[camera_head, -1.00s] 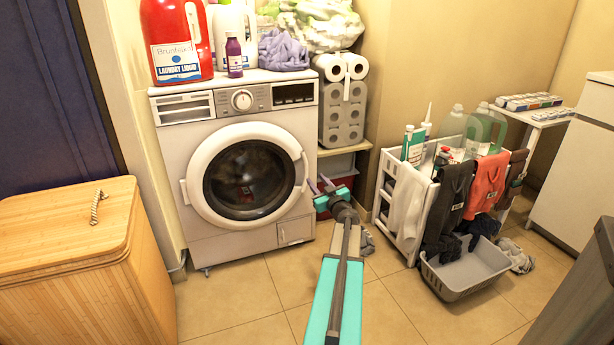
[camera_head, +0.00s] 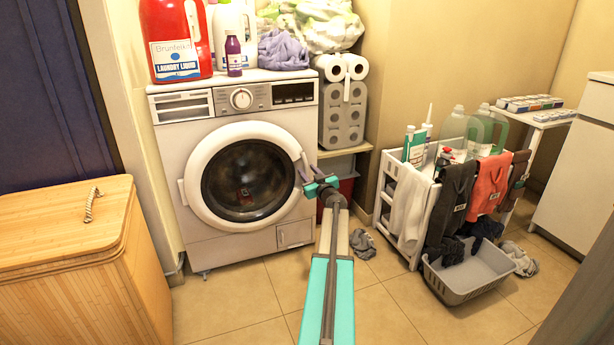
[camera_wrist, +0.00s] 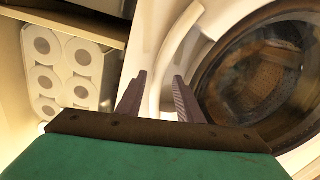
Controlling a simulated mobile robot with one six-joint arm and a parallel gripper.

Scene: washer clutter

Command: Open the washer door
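The white washer (camera_head: 160,136) stands against the back wall. Its round door (camera_head: 213,205) with dark glass appears closed. The door handle is a pale curved bar on the door's right side; in the wrist view the handle (camera_wrist: 172,55) runs down between my fingers. My gripper (camera_head: 304,169) is at the door's right edge, over the handle. In the wrist view my gripper (camera_wrist: 160,80) has its two fingers apart, one on each side of the handle. I cannot tell whether either finger touches it.
A wooden hamper (camera_head: 60,230) stands at the left. Toilet rolls (camera_head: 343,115) are stacked right of the washer. A white cart (camera_head: 390,190) with bottles and clothes and a grey basket (camera_head: 475,275) stand at the right. Floor (camera_head: 250,305) before the washer is largely clear.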

